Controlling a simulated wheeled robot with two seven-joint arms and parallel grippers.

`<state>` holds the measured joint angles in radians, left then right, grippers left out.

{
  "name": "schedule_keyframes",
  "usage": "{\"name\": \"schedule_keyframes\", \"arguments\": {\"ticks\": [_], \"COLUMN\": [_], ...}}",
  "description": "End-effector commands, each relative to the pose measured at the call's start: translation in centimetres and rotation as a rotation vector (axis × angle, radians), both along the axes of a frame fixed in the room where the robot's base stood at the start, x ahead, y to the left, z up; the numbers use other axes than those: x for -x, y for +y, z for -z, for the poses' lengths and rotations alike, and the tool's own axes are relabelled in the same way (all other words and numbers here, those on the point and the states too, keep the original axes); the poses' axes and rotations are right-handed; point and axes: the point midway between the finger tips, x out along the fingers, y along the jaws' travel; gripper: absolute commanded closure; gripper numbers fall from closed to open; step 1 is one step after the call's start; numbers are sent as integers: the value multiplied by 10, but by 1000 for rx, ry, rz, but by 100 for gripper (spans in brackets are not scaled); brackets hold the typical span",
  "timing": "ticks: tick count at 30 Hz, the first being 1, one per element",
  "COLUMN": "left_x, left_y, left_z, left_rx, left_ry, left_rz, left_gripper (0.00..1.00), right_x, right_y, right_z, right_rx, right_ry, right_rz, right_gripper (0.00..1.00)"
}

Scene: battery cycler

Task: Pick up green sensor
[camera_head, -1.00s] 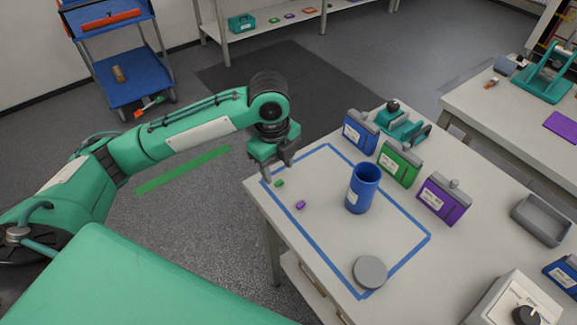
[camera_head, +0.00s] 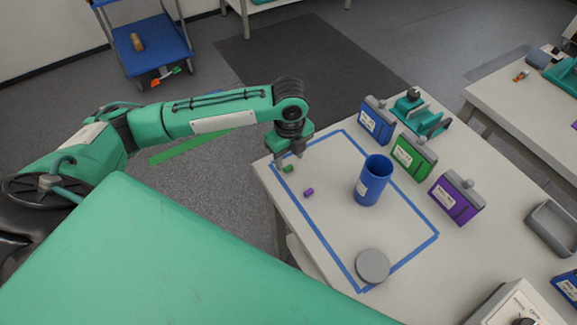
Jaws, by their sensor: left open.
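The green sensor (camera_head: 289,169) is a small green block on the table inside the blue tape outline, near its far left corner. My left gripper (camera_head: 288,162) points down just above and behind the green sensor, with its fingers apart. I cannot tell whether a fingertip touches the sensor. A small purple sensor (camera_head: 308,192) lies a little nearer and to the right. My right gripper is not in view.
A blue cup (camera_head: 372,181) stands upright in the taped area, and a grey round lid (camera_head: 372,266) lies near its front corner. Blue (camera_head: 377,121), green (camera_head: 413,157) and purple (camera_head: 455,197) boxes stand along the right. A grey tray (camera_head: 552,228) is farther right.

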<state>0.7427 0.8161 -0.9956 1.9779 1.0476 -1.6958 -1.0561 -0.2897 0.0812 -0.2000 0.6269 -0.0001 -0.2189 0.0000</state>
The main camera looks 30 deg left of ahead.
Motion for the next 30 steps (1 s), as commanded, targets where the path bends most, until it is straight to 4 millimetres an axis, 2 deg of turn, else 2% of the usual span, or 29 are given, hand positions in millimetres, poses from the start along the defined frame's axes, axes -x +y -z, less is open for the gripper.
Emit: {"name": "schedule_keyframes", "arguments": {"ticks": [2,6,15,17,21,23,30], "left_x": [1,0,0,0,0,0,0], "left_y": [0,0,0,0,0,0,0], "left_z": [11,31,38,38,37,37,37], "left_rx": [0,0,0,0,0,0,0], "left_ry": [4,2,-1,-1,-1,-1,-1], "left_rz": [-1,0,0,0,0,0,0], "left_gripper": [51,51,51,61,88,98,99], "right_x": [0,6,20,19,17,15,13], "right_y": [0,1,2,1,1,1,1], "right_z": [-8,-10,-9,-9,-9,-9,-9], "right_rx": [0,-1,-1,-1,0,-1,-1], "right_ry": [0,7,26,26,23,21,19], "right_rz": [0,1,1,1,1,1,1], "right_gripper": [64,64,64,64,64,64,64]}}
